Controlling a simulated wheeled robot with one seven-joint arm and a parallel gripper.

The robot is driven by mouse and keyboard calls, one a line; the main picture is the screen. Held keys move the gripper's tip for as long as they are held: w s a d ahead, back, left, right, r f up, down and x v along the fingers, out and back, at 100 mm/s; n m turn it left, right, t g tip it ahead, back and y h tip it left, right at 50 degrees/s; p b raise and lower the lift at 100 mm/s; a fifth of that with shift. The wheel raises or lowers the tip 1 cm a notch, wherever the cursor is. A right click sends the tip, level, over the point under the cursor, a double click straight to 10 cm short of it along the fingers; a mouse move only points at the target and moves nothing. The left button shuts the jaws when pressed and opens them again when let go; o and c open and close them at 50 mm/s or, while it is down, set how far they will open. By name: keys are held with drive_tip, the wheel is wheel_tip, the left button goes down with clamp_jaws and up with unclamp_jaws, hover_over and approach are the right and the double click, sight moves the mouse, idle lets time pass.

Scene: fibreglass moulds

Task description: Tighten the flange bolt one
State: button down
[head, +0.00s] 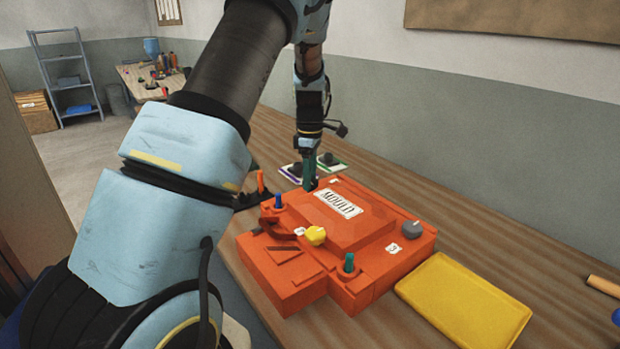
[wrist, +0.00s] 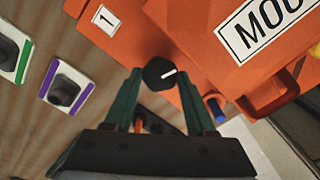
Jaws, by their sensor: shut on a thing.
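The orange mould (head: 365,215), labelled MOULD, sits on the wooden bench. Flange bolt one is a round black knob (wrist: 158,72) with a white pointer line, beside the label 1 (wrist: 107,20) at the mould's edge. The pointer aims to the right and slightly up in the wrist view. My gripper (wrist: 160,80) has its green fingers shut on this knob, one on each side. In the head view my gripper (head: 312,182) reaches down at the mould's far corner and hides the knob.
A yellow knob (head: 316,235), a grey knob (head: 412,229), a blue peg (head: 278,201) and a green peg (head: 349,262) stand on the mould. Purple-edged (wrist: 65,88) and green-edged (wrist: 14,48) cards carry dark knobs nearby. A yellow tray (head: 465,305) lies at the right.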

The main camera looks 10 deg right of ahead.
drive_tip(key=m, duration=0.4)
drive_tip(key=shift+m+b, duration=0.3)
drive_tip(key=shift+b, duration=0.1)
drive_tip(key=m, duration=0.3)
drive_tip(key=shift+m+b, duration=0.3)
drive_tip(key=shift+b, duration=0.05)
drive_tip(key=m, duration=0.7)
drive_tip(key=shift+b, duration=0.4)
drive_tip(key=m, duration=0.7)
drive_tip(key=shift+m, duration=0.3)
drive_tip(key=m+p, duration=0.1)
drive_tip(key=m, duration=0.3)
drive_tip(key=shift+m, duration=1.6)
